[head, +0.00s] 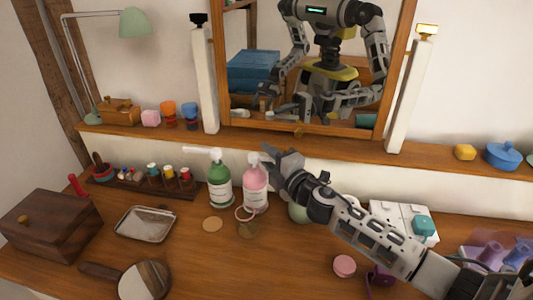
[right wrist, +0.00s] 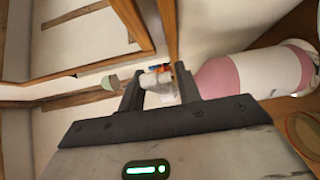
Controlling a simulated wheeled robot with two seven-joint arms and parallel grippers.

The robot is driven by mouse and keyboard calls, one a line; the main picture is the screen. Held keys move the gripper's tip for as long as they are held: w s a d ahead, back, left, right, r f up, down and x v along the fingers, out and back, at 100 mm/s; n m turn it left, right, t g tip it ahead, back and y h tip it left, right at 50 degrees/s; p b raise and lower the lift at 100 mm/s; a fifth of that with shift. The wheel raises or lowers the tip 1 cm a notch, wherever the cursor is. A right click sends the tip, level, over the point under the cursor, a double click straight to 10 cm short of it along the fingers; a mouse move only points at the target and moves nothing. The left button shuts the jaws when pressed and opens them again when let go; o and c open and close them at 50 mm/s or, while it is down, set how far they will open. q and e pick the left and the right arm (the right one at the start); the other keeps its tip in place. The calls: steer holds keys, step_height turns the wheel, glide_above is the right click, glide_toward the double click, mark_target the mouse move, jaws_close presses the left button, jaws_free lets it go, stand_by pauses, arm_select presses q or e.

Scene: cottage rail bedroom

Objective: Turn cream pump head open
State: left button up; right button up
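A pink pump bottle (head: 255,188) with a white label stands upright on the dresser. To its left stands a green pump bottle (head: 219,183) with a white head whose spout points left. Label text is too small to read. My right gripper (head: 273,156) is at the top of the pink bottle and partly hides its pump head. In the right wrist view the pink bottle (right wrist: 255,75) lies to the right, and the two fingers (right wrist: 160,88) are apart. A whitish pump part (right wrist: 156,79) shows between or beyond them; contact cannot be told. My left gripper is outside the head view.
Behind the bottles are a raised shelf (head: 345,147) and a framed mirror (head: 306,60) reflecting me. A rack of small bottles (head: 150,184) is left; a white box (head: 400,220) is right. Front centre is clear.

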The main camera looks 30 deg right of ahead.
steer(key=shift+w+a, duration=0.15)
steer(key=shift+w, duration=0.45)
jaws_close()
